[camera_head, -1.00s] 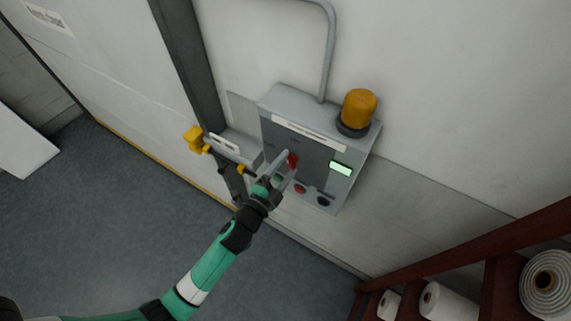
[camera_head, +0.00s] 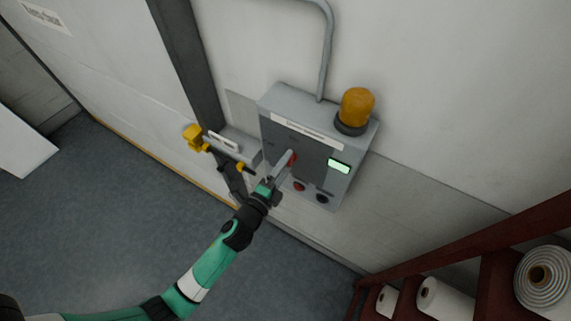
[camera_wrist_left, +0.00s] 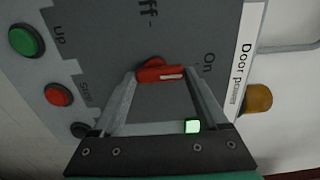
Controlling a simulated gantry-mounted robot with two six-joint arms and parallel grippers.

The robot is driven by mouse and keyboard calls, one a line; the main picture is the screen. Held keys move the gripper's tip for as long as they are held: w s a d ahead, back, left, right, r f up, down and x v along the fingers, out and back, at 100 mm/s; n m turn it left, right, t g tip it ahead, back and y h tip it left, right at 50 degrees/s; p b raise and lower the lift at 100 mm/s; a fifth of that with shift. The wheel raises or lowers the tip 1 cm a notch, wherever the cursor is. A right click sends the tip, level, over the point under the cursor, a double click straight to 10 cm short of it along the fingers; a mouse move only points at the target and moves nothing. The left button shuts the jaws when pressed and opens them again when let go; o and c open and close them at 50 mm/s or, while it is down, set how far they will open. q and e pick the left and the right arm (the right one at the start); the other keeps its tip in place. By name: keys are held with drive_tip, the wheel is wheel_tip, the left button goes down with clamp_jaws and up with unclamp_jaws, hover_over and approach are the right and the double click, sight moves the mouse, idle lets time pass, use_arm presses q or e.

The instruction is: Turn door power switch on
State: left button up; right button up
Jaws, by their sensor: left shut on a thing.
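The red rotary switch (camera_head: 292,158) is on the front of the grey control box (camera_head: 318,178) on the wall. In the left wrist view the red switch (camera_wrist_left: 152,73) lies between the "Off" label at the top and the "On" label at the right. Its white mark lies sideways, with one end towards the "On" side. My left gripper (camera_wrist_left: 163,72) is shut on the switch, one fingertip at each end of it. In the head view the left gripper (camera_head: 286,162) hides part of the switch. My right gripper is not in view.
An orange beacon (camera_head: 356,108) stands on the box. A lit green display (camera_head: 339,166) is on its front. Green (camera_wrist_left: 26,41), red (camera_wrist_left: 58,94) and black (camera_wrist_left: 79,130) buttons are nearby. A yellow-ended bracket (camera_head: 194,137) is left of the box. A red rack with white rolls (camera_head: 446,300) is lower right.

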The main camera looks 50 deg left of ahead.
use_arm(q)
drive_tip(key=o, duration=1.3)
drive_tip(key=shift+c, duration=0.2)
drive_tip(key=b+v, duration=0.2)
drive_tip(key=v, duration=0.9)
drive_tip(key=shift+s, duration=0.3)
drive_tip(key=shift+d+r, duration=0.15)
